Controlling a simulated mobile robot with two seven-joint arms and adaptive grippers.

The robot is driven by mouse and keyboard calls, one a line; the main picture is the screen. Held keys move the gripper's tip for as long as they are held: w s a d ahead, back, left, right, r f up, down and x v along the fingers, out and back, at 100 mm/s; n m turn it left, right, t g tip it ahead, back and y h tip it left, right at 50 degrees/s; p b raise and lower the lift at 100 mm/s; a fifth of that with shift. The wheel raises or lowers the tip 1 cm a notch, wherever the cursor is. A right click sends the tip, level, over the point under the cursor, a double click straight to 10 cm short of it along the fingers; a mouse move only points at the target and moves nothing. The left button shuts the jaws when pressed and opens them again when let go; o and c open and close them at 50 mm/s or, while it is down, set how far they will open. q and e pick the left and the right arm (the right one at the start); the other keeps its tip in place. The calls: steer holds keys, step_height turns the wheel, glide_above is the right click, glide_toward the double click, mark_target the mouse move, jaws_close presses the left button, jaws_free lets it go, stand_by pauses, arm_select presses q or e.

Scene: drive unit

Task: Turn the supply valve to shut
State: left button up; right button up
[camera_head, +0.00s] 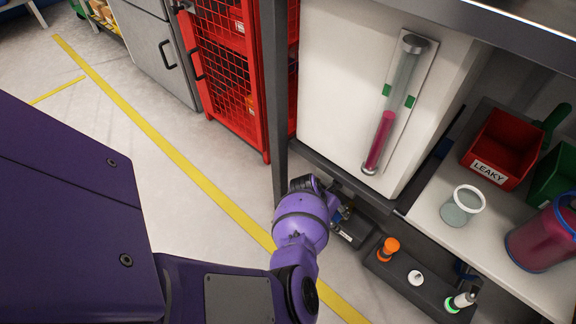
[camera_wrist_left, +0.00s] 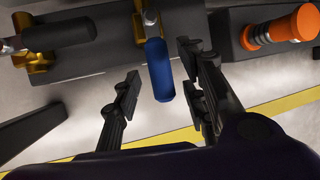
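In the left wrist view a valve with a blue lever handle (camera_wrist_left: 158,70) and a brass body sits on a dark block. The handle points toward my wrist. My left gripper (camera_wrist_left: 160,90) is open, with one finger on each side of the blue handle and gaps visible on both sides. A second brass valve with a black handle (camera_wrist_left: 60,33) is at the upper left. No readable label tells which one is the supply valve. In the head view my left wrist (camera_head: 305,215) hides most of the gripper and the valves. My right gripper is not in view.
An orange knobbed part (camera_wrist_left: 285,30) is right of the blue handle; it also shows in the head view (camera_head: 388,248). A sight tube (camera_head: 385,120) with magenta fluid is on the white panel. A red "LEAKY" bin (camera_head: 505,145) and clear cup (camera_head: 460,207) stand right. A dark post (camera_head: 275,100) is close behind my wrist.

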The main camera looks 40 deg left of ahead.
arm_select(q)
steer(key=shift+w+d, duration=0.15)
steer(key=shift+w, duration=0.15)
jaws_close()
stand_by(0.4)
